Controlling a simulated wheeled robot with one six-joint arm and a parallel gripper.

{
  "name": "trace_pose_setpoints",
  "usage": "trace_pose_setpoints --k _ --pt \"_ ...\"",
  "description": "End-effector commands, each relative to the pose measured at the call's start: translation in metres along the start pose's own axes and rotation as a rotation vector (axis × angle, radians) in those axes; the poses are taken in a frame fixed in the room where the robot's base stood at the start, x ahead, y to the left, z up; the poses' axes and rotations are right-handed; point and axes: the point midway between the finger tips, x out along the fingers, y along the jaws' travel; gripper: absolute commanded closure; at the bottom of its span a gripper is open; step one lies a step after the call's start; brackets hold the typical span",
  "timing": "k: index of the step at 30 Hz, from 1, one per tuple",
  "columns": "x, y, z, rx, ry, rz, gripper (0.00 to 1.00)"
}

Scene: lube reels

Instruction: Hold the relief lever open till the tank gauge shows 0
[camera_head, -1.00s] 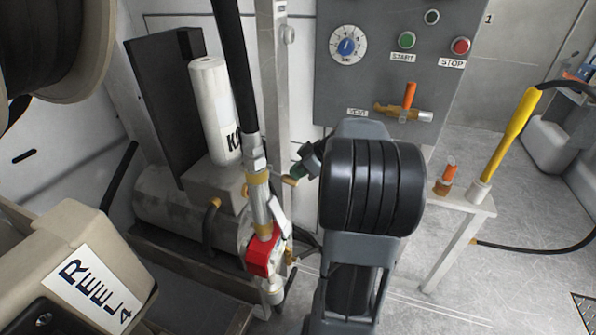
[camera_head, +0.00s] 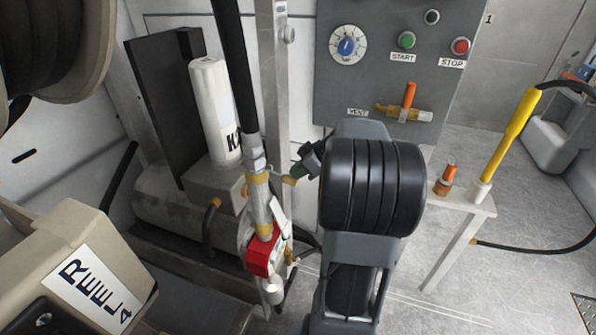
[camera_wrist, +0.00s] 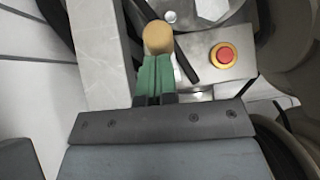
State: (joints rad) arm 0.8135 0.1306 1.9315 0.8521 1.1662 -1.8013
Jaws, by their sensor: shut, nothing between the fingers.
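A tan, round-ended knob (camera_head: 289,180) stands out beside the vertical hose fitting, and I take it to be the end of the relief lever. In the wrist view the knob (camera_wrist: 158,37) is straight ahead of the fingertips. My gripper (camera_head: 299,171) has green fingers, shut with nothing between them, right at the knob. In the wrist view the fingers (camera_wrist: 154,77) reach the knob's near edge; I cannot tell whether they press on it. The lever's base is hidden. I cannot make out a tank gauge reading in either view.
The grey panel (camera_head: 384,70) carries a blue dial (camera_head: 347,46), START and STOP buttons, and an orange-handled valve (camera_head: 409,96) beside a VENT label. A red block (camera_head: 263,254) sits below the hose fitting. A red button (camera_wrist: 224,55) shows in the wrist view.

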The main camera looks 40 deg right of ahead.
Motion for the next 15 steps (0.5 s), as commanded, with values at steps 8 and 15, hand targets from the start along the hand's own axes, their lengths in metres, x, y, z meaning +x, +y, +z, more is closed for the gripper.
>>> trace_pose_setpoints --k 8,15 --pt "-0.006 0.000 -0.006 0.000 0.000 0.000 1.00" --pt "-0.011 -0.001 -0.011 0.000 0.000 0.000 1.00"
